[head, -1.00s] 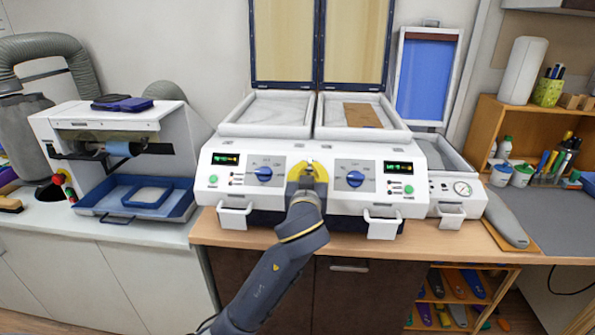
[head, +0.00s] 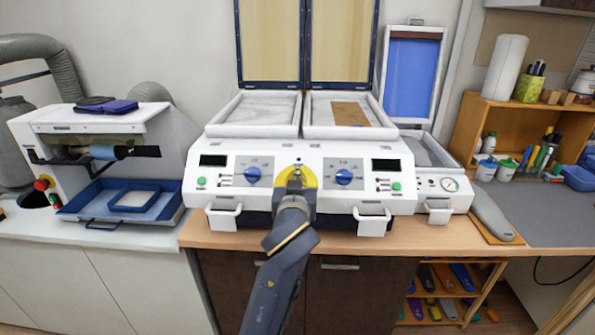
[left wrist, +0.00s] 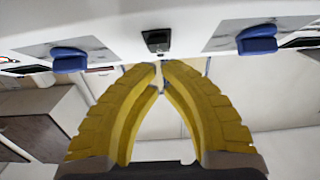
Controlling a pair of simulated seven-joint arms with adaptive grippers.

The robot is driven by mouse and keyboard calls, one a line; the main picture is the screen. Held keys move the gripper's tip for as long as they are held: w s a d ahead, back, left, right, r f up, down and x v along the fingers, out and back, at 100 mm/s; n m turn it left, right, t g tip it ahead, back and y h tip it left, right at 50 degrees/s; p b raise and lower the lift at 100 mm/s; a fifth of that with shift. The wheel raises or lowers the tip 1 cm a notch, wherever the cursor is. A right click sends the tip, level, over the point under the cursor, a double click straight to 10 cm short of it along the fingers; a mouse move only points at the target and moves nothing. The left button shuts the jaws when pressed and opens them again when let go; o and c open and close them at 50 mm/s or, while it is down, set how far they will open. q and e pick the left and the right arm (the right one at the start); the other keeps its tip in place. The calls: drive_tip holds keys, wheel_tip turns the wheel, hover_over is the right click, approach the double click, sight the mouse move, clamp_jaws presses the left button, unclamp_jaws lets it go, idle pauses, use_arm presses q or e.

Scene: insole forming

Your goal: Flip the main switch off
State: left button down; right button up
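The white forming machine (head: 300,207) stands on the wooden bench. Its main switch, a small black rocker, is at the middle of the front panel; it shows clearly in the left wrist view (left wrist: 157,40), just beyond the fingertips. My left gripper (head: 297,172) is in front of the panel's middle, between the two blue knobs. In the left wrist view its yellow fingers (left wrist: 160,65) meet almost tip to tip with nothing held between them. Both displays, the left one (head: 213,160) and the right one (head: 385,165), are dark. My right gripper is out of view.
Blue knobs (head: 252,174) (head: 344,176) flank the gripper. White handles (head: 223,215) (head: 371,220) jut from the machine's front. A white machine with a blue tray (head: 72,211) stands at left. A grey insole-shaped piece (head: 492,214) lies at right.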

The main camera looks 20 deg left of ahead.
use_arm(q)
drive_tip(key=shift+v, duration=2.05)
drive_tip(key=shift+a, duration=0.1)
